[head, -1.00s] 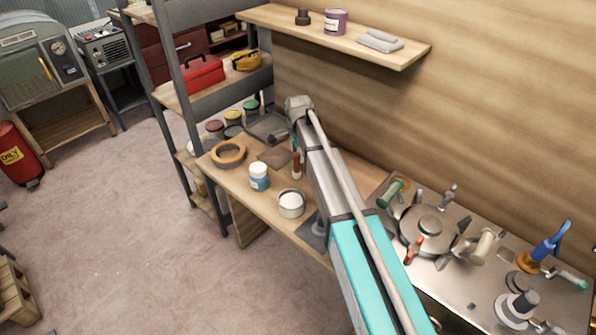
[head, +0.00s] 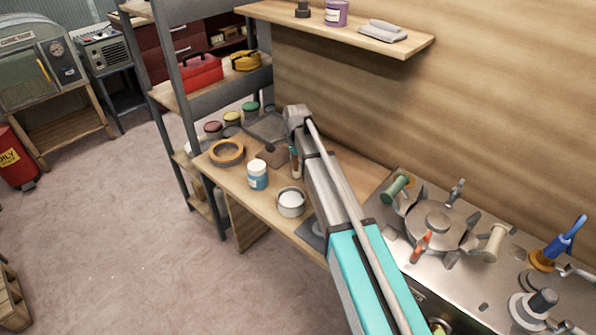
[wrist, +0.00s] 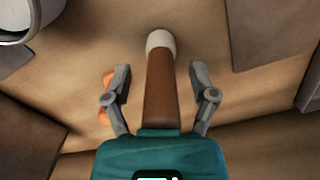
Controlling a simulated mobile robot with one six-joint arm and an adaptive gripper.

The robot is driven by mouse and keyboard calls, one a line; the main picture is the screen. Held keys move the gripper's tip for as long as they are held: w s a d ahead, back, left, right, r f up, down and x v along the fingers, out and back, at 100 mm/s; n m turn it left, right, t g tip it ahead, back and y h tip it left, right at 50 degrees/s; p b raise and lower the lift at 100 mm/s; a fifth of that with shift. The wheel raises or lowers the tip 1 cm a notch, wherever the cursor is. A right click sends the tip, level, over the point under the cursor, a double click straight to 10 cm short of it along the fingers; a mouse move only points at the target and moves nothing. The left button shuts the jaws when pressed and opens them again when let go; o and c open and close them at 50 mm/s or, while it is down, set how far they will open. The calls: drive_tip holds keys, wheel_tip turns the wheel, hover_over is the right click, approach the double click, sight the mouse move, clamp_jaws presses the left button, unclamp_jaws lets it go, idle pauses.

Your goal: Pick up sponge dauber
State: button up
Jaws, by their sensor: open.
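The sponge dauber (wrist: 159,85), a brown handle with a white rounded end, lies between the two fingers of my gripper (wrist: 161,72) in the wrist view. The fingers are open, one on each side, with a visible gap to the handle. The handle's near end is hidden behind the teal gripper body. In the head view my arm covers most of this spot, and only a small brown piece shows beside the arm's end; I cannot clearly make out the dauber there.
On the wooden bench (head: 262,208) stand a blue-white jar (head: 257,175), an open white tin (head: 291,202) and a tape ring (head: 226,152). A dark flat block (head: 274,155) lies near the arm. A shelf (head: 340,33) hangs above. A steel worktop with tools (head: 405,245) is at right.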

idle(0.4)
clamp_jaws()
